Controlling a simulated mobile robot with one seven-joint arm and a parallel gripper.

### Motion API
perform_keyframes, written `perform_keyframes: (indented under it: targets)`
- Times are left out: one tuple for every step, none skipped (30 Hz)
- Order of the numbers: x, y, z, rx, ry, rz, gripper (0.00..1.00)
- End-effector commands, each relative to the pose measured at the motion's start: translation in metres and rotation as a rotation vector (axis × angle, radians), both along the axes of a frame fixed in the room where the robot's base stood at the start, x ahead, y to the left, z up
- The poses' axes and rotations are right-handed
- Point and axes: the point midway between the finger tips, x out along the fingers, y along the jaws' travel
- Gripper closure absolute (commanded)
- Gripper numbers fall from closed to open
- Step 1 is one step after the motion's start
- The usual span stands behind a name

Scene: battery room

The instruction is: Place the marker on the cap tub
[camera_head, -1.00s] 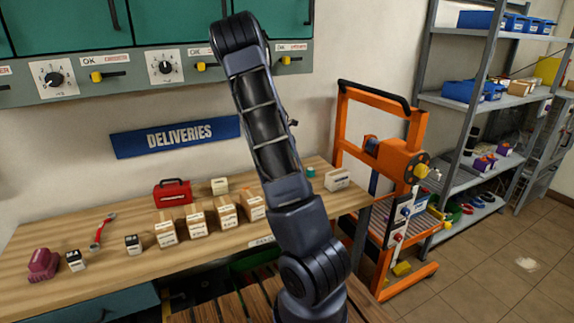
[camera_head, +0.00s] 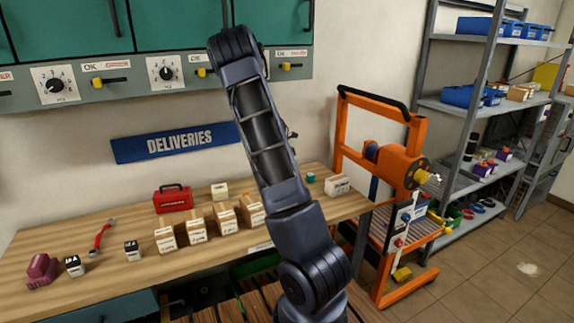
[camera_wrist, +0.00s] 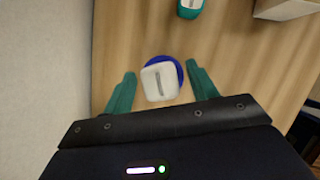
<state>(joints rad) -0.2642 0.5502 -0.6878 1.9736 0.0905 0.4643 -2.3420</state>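In the wrist view a pale rounded square piece with a grey bar (camera_wrist: 158,83) sits over a round blue thing (camera_wrist: 178,70), which shows only as a rim around it. The blue thing may be the cap tub and the pale piece the marker; I cannot tell for sure. My gripper (camera_wrist: 161,72) is open, with its teal fingers on either side of the pale piece and a gap on both sides. A teal piece with a white top (camera_wrist: 190,8) lies farther off on the wood. In the head view my arm hides the gripper and the pale piece.
The wooden bench (camera_head: 95,285) carries several cartons (camera_head: 225,217), a red case (camera_head: 173,198), a red wrench-like tool (camera_head: 103,236) and a white box (camera_head: 337,185). An orange stand (camera_head: 345,130) is right of the bench. A wall (camera_wrist: 45,80) is close on the left in the wrist view.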

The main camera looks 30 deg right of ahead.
Motion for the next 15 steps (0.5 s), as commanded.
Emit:
perform_keyframes:
  targets:
    - [0.000, 0.000, 0.000, 0.000, 0.000, 0.000, 0.42]
    - [0.000, 0.000, 0.000, 0.000, 0.000, 0.000, 0.42]
    - [0.000, 0.000, 0.000, 0.000, 0.000, 0.000, 0.42]
    - [0.000, 0.000, 0.000, 0.000, 0.000, 0.000, 0.42]
    - [0.000, 0.000, 0.001, 0.000, 0.000, 0.000, 0.42]
    - [0.000, 0.000, 0.002, 0.000, 0.000, 0.000, 0.42]
    - [0.000, 0.000, 0.003, 0.000, -0.001, 0.000, 0.42]
    - [0.000, 0.001, 0.006, 0.000, -0.001, 0.000, 0.42]
    - [-0.001, 0.003, 0.009, 0.002, -0.001, 0.001, 0.42]
    - [-0.001, 0.004, 0.012, 0.002, -0.001, 0.001, 0.42]
    - [-0.002, 0.005, 0.016, 0.002, -0.001, 0.001, 0.42]
    - [-0.002, 0.007, 0.022, 0.001, -0.003, 0.002, 0.42]
    - [-0.003, 0.009, 0.026, 0.001, -0.003, 0.002, 0.42]
    - [-0.004, 0.011, 0.030, 0.001, -0.003, 0.002, 0.42]
    - [-0.005, 0.014, 0.037, 0.002, -0.003, 0.002, 0.42]
